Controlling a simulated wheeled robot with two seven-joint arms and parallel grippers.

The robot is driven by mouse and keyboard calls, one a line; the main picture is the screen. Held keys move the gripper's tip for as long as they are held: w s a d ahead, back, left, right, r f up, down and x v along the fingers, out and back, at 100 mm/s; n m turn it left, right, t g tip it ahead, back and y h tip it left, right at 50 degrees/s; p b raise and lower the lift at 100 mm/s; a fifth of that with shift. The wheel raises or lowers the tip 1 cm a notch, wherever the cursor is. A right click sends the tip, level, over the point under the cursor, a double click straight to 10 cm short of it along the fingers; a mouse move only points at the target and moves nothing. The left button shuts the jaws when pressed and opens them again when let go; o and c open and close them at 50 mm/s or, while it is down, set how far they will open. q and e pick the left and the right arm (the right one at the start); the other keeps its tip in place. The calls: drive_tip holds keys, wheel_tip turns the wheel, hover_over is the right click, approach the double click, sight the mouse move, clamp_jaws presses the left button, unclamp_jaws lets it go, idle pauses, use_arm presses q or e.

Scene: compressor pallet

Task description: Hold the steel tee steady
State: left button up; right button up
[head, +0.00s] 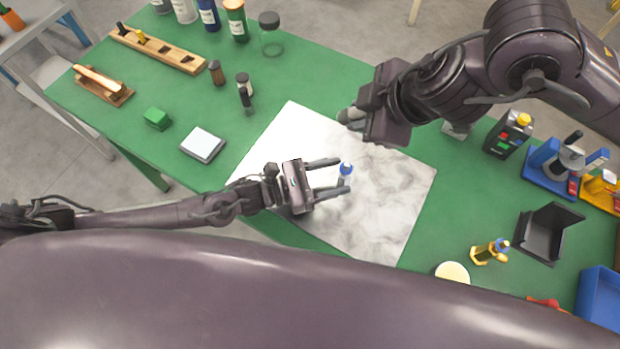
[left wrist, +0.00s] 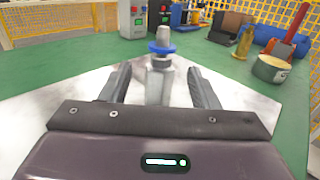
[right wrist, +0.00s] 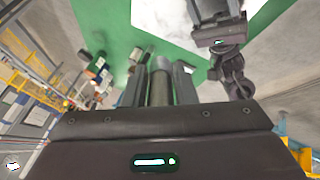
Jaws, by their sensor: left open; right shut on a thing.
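The steel tee (head: 345,172), a grey metal fitting with a blue ring near its top, stands on the pale marbled mat (head: 385,205). In the left wrist view the tee (left wrist: 160,82) is upright between the fingers, with a gap on each side. My left gripper (head: 343,176) is open around it; its fingers also show in the left wrist view (left wrist: 160,88). My right gripper (head: 350,118) is over the mat's far edge, shut on a grey-brown cylinder (right wrist: 160,88). The arm hides most of that cylinder in the head view.
A brass fitting with a blue top (head: 488,252), a round cream-lidded tin (head: 452,272) and a black bin (head: 548,232) stand at the right. A white-topped square block (head: 202,145) and a green cube (head: 157,119) lie left. The mat around the tee is clear.

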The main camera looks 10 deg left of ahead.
sight(346, 173)
use_arm(q)
drive_tip(key=shift+x, duration=1.55)
